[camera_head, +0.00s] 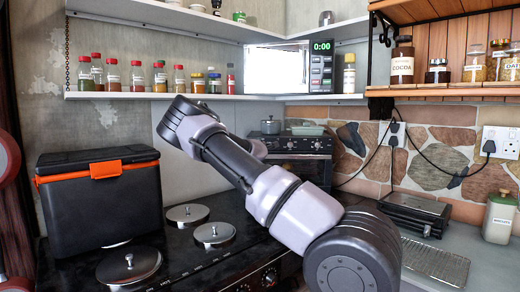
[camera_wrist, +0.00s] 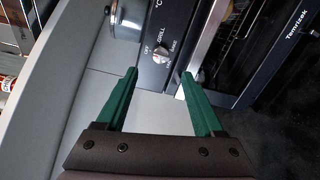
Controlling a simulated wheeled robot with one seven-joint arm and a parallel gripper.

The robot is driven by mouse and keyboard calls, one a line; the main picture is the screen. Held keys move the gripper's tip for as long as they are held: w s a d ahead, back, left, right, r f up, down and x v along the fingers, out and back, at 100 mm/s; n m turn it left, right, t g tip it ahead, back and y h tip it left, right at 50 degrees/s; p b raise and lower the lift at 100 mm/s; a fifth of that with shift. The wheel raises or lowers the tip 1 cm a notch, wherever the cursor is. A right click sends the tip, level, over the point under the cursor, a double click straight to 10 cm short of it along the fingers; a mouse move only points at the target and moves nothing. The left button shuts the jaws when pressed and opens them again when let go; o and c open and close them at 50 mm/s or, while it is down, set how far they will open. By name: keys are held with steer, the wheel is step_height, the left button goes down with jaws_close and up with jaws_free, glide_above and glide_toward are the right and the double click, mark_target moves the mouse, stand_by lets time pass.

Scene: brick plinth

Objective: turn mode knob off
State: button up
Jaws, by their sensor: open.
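The mode knob (camera_wrist: 161,52) is a small silver knob on a dark panel in the wrist view. Printed words including GRILL stand beside it; its pointer is too small to read for certain. My gripper (camera_wrist: 159,73) is open, with its two green fingers apart and nothing between them. The fingertips lie just below the knob in the picture, one towards each side; I see no contact. The black countertop oven (camera_head: 305,168) stands at the back in the head view, partly behind my arm. The head view does not show my gripper or this knob clearly.
The oven's glass door (camera_wrist: 240,50) fills the wrist view's right side. In the head view, a toaster (camera_head: 417,212) and a wire rack (camera_head: 435,262) sit on the right counter. A black cooler box (camera_head: 100,207) and pot lids (camera_head: 213,233) are on the left.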

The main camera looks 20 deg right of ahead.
steer(key=v, duration=0.2)
steer(key=shift+s+a, duration=0.15)
steer(key=shift+s, duration=0.15)
steer(key=s+d+f+m+g+y, duration=0.1)
steer(key=s+d+m+g, duration=0.15)
steer(key=s+m, duration=0.4)
steer(key=s+d+f+m+g+y, duration=0.1)
steer(key=s+f+m+g, duration=0.1)
steer(key=s+m+g, duration=0.35)
steer(key=s+a+r+m+y, duration=0.2)
steer(key=s+a+r, duration=0.2)
steer(key=s, duration=0.9)
steer(key=s+a+r+m+y, duration=0.2)
steer(key=s+a+r+y, duration=0.1)
steer(key=s+a, duration=0.8)
steer(key=s+a+r+m+y, duration=0.3)
steer(key=s+a+r, duration=0.3)
steer(key=s, duration=1)
steer(key=shift+a, duration=1.1)
